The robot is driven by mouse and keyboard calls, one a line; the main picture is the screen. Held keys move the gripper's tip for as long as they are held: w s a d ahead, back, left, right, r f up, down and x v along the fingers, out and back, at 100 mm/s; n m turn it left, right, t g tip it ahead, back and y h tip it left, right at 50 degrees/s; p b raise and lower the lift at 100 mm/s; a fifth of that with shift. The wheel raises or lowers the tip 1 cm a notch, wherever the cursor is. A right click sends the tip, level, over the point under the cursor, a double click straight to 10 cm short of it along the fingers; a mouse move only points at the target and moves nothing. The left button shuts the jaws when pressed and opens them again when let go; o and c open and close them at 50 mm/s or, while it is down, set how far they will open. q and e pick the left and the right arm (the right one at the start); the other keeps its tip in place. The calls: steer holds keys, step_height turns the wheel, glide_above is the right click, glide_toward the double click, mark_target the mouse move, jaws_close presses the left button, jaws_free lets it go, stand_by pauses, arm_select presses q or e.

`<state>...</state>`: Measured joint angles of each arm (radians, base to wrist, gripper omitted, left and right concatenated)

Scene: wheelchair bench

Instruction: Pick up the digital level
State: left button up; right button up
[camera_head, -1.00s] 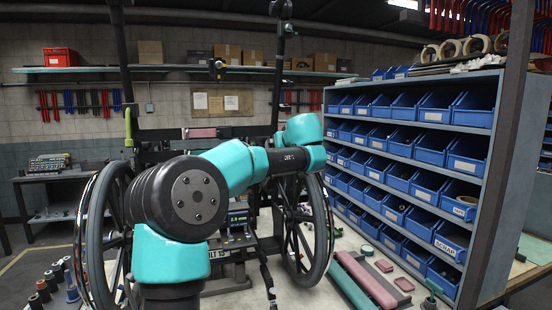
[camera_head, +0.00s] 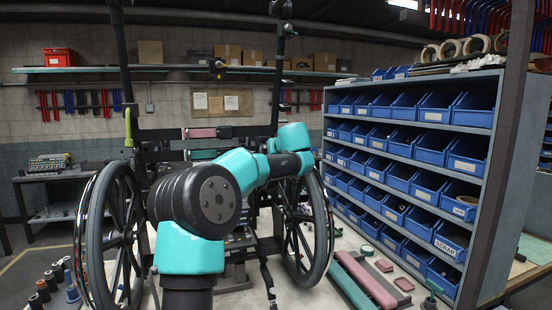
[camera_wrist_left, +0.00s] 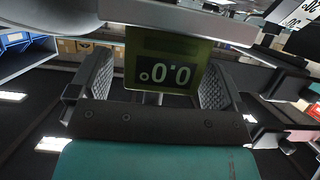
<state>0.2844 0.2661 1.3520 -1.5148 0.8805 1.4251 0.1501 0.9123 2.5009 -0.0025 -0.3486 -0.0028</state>
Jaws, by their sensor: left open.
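The digital level (camera_wrist_left: 168,62) shows in the left wrist view as a dark panel with an olive-green border and a lit 0.0° reading, upside down in the picture. A light grey bar runs along its upper edge. My left gripper (camera_wrist_left: 156,72) is open, with one ribbed grey finger pad on each side of the panel. Gaps show between the pads and the panel, so I cannot see contact. In the head view my left arm reaches in front of the wheelchair, and its fingers and the level cannot be made out there. My right gripper is not in view.
The wheelchair's wheels (camera_head: 112,232) and (camera_head: 304,228) stand on both sides of my arm. A rack of blue bins (camera_head: 436,110) stands at the right. Pink and green bars (camera_head: 366,280) lie on the bench before it. Several small bottles (camera_head: 42,290) stand at the lower left.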

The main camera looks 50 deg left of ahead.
arm_select(q)
steer(key=shift+a, duration=0.2)
stand_by(0.3)
steer(key=c, duration=1.1)
steer(key=shift+o, duration=0.2)
steer(key=shift+d+r, duration=0.15)
steer(key=shift+r, duration=0.6)
steer(key=s+d, duration=0.3)
steer(key=d, duration=0.5)
steer(key=s+d, duration=0.4)
steer(key=d, duration=0.4)
steer(key=shift+s, duration=0.3)
